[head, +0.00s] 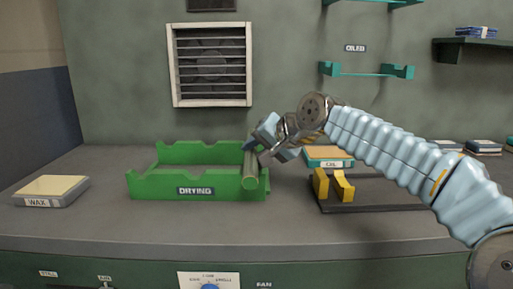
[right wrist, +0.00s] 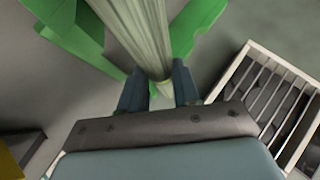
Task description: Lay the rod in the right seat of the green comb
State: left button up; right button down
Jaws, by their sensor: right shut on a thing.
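The green comb (head: 158,189) stands on the counter with a DRYING label on its front wall. It has a left and a right dip in its walls. The pale rod (head: 250,170) lies front to back at the comb's right dip, with its near end showing at the front wall. I cannot tell whether it touches the seat. My right gripper (head: 267,146) is shut on the rod toward its far part. In the right wrist view the rod (right wrist: 140,35) runs between the fingers, with green comb walls (right wrist: 195,25) on both sides. My left gripper is not in view.
A black stand with yellow supports (head: 343,187) and an OIL tin (head: 328,157) stand right of the comb, beneath my right arm. A WAX block (head: 50,190) lies at the left. A vent (head: 211,65) and a teal OILED rack (head: 366,72) are on the wall behind.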

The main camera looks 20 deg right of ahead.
jog(key=c, duration=0.7)
grip_release()
jog(key=shift+c, duration=0.2)
jog(key=v, duration=1.4)
